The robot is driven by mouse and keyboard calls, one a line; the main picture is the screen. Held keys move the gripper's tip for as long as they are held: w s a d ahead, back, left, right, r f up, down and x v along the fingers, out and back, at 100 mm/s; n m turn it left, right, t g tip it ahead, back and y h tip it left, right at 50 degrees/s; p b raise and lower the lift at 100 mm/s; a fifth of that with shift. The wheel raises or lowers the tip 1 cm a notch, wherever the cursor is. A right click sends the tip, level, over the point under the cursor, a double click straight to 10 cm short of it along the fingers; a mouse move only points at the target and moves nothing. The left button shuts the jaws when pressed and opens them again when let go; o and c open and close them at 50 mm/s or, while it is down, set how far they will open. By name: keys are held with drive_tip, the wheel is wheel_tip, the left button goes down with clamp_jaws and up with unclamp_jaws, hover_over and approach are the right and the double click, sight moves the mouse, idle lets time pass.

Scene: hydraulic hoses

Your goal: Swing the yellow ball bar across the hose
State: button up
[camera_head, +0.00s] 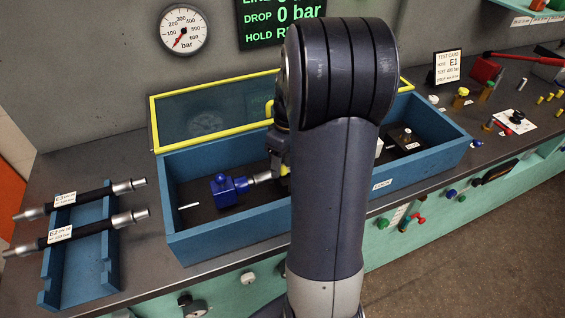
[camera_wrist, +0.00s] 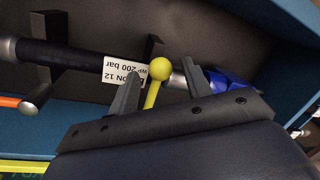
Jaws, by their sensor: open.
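The yellow ball bar shows in the wrist view as a round ball (camera_wrist: 160,69) on a short stalk (camera_wrist: 152,96). My gripper (camera_wrist: 163,67) is open, with one finger on each side of the ball; I cannot tell whether either touches it. The black hose (camera_wrist: 70,58) runs behind the ball and fingers, with a white label (camera_wrist: 113,70) reading 200 bar. A blue block (camera_wrist: 228,88) is at the hose's right end, partly behind a finger. In the head view the blue block (camera_head: 229,190) sits inside the blue box, and my arm hides most of the hose and gripper.
The blue box (camera_head: 215,242) has walls around the work area and a raised yellow-framed lid (camera_head: 215,112) behind. A blue rack (camera_head: 85,262) with two labelled hoses (camera_head: 85,196) stands at left. An orange-handled part (camera_wrist: 20,102) lies near the wrist view's left edge. Small fittings crowd the bench at right.

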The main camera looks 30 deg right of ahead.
wheel_tip(320, 180, up, 10)
drive_tip(key=d, duration=0.1)
drive_tip(key=shift+w+d, duration=0.4)
drive_tip(key=shift+r, duration=0.1)
drive_tip(key=f, duration=0.3)
drive_tip(key=a+f, duration=0.1)
drive_tip(key=f, duration=0.3)
drive_tip(key=s+a+f, duration=0.1)
drive_tip(key=f, duration=0.2)
drive_tip(key=shift+f, duration=0.3)
drive_tip(key=shift+a, duration=0.1)
